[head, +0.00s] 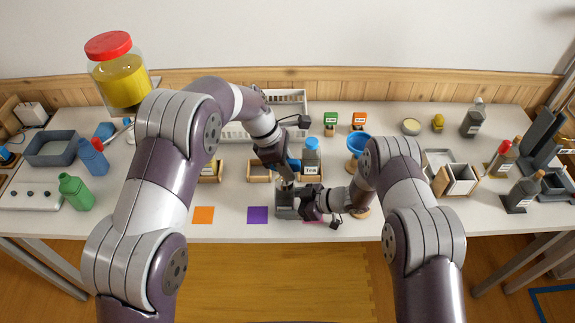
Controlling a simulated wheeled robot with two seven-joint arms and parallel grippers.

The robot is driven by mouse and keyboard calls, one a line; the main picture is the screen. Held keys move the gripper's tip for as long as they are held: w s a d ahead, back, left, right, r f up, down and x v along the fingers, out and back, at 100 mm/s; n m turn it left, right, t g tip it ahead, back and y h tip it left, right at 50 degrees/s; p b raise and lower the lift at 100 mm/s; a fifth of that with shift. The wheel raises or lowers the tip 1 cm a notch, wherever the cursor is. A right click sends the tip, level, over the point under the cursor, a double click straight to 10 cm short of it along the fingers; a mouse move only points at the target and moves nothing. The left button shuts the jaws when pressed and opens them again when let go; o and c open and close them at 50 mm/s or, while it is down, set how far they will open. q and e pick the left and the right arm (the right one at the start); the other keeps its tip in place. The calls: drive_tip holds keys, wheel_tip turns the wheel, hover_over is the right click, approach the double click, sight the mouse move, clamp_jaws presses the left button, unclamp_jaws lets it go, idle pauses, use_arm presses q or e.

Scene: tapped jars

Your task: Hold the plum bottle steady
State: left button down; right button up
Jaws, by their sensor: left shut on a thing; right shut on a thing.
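My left gripper (286,182) reaches down over a small grey tray (284,212) at the front middle of the table. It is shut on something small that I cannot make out. My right gripper (303,203) comes in from the right, low and close beneath the left one, at the tray. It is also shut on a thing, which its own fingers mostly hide. I cannot clearly pick out a plum bottle; a bottle between the two grippers would be largely hidden by them.
A blue-capped bottle (311,152) stands just behind, by a holder labelled Tea (311,170). A blue funnel-like cup (357,143) is right of it. Orange (203,215) and purple (257,215) squares lie left of the tray. A large red-lidded jar (122,80) stands at back left.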

drive_tip(key=o, duration=1.5)
